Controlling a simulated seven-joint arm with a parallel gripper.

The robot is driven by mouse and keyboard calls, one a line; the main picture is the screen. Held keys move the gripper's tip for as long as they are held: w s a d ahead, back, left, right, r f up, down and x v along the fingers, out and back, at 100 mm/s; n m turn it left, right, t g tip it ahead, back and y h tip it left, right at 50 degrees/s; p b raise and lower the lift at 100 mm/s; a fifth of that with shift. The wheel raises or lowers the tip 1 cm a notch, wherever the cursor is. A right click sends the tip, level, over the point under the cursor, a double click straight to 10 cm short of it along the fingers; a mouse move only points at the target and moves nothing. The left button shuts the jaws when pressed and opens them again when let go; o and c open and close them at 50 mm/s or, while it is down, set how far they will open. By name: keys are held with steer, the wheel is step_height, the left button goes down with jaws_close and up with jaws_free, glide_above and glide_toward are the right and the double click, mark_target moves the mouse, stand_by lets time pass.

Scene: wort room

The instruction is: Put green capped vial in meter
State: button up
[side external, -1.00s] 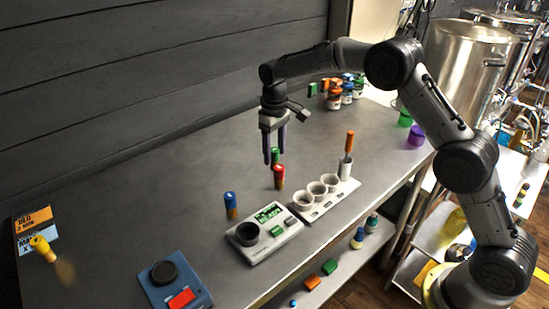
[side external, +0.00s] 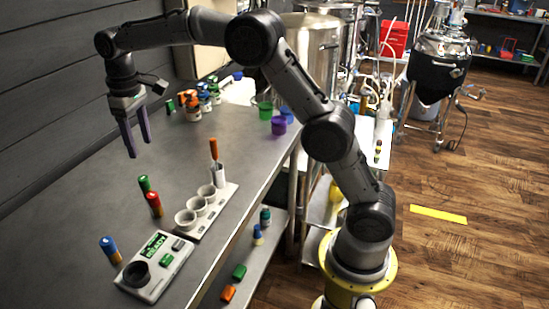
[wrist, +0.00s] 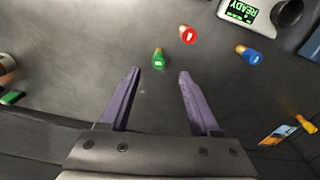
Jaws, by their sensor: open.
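The green capped vial (side external: 144,185) stands upright on the grey bench, just behind the red capped vial (side external: 154,204). In the wrist view the green capped vial (wrist: 159,58) shows ahead of and between the fingertips. My gripper (side external: 139,149) has its purple fingers pointing down, open and empty, apart from the vial and above it in the side picture; it also shows in the wrist view (wrist: 159,72). The meter (side external: 160,264) lies nearer the bench front, with a lit screen reading READY and a dark round socket. In the wrist view the meter (wrist: 254,12) is at top right.
A blue capped vial (side external: 110,250) stands left of the meter. Orange-topped bottles (side external: 190,104) stand at the back. A dark plank wall (side external: 50,100) borders the bench.

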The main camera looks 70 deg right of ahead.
steer(key=s+d+r+t, duration=0.1)
steer(key=s+r+t, duration=0.1)
steer(key=s+r, duration=0.65)
steer(key=s+d+f+m+t, duration=0.1)
steer(key=s+f+t, duration=0.1)
steer(key=s, duration=1.9)
steer(key=shift+m, duration=0.3)
steer(key=shift+o, duration=0.5)
steer(key=s+f+t, duration=0.1)
steer(key=s+f, duration=0.3)
steer(key=s, duration=0.2)
steer(key=shift+s+f, duration=0.25)
steer(key=shift+f, duration=0.05)
steer(key=shift+d, duration=0.1)
steer(key=shift+m, duration=0.4)
